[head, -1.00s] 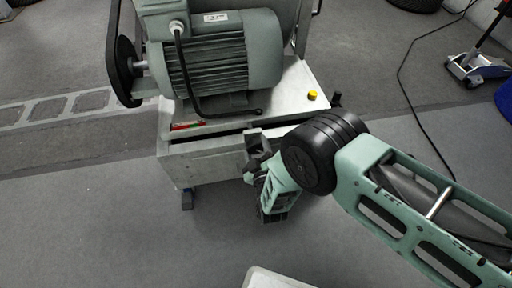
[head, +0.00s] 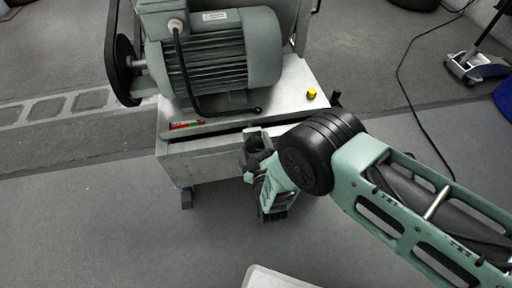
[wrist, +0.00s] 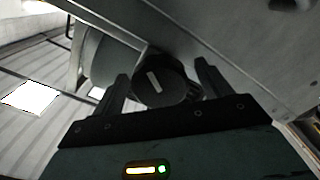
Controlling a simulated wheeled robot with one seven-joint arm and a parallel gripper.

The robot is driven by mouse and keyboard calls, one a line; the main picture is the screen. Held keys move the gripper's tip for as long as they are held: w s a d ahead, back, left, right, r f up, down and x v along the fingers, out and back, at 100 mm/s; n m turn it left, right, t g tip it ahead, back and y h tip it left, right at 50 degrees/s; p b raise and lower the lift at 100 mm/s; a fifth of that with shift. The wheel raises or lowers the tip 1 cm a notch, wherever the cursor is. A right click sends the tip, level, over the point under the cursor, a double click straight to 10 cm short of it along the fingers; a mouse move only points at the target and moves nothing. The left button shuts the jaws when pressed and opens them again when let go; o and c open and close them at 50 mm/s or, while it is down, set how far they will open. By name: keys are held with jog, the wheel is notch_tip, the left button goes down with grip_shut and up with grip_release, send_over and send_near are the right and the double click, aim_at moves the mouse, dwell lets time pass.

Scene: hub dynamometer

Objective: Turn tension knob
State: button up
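The dark round knob (wrist: 158,84) with a white pointer line shows in the middle of the wrist view. My gripper (wrist: 162,71) is open, with one finger on each side of the knob and a visible gap at each side. Whether the fingertips reach past the knob's face is hard to tell. In the head view my gripper (head: 257,150) is at the front face of the grey machine bench (head: 215,160), below its top edge. The knob is not clearly visible there, as my wrist and gripper cover that area.
A green-grey motor (head: 222,60) with a belt wheel stands on the bench.

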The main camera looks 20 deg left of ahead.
jog(key=shift+s, duration=0.1)
jog(key=p+v, duration=0.3)
jog(key=v, duration=1.4)
jog(key=shift+d+p, duration=0.2)
jog(key=shift+p, duration=0.15)
